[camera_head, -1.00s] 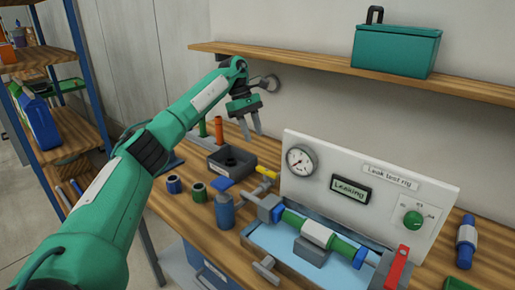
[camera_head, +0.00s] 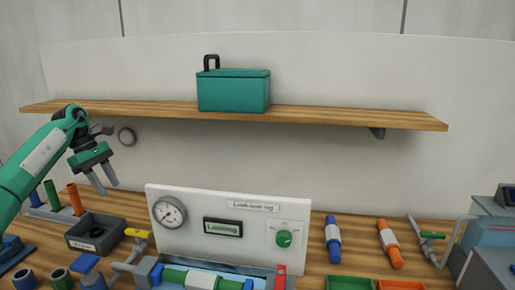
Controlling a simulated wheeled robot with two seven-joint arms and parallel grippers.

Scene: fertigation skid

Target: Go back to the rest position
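My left gripper (camera_head: 103,181) hangs in the air at the left, fingers pointing down and spread apart, with nothing between them. It shows above and behind the black bin (camera_head: 96,232) and left of the leak test rig panel (camera_head: 228,222). My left arm (camera_head: 32,167) reaches in from the left edge. My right gripper is out of view. The rig panel carries a round gauge, a display reading "Leaking" and a green knob.
A wall shelf (camera_head: 330,116) holds a teal box (camera_head: 233,91). Green and orange upright tubes stand at the bench's left. A blue-and-white part (camera_head: 332,239) and an orange-and-white part (camera_head: 389,243) lie right of the panel. A blue machine (camera_head: 492,233) stands at the far right.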

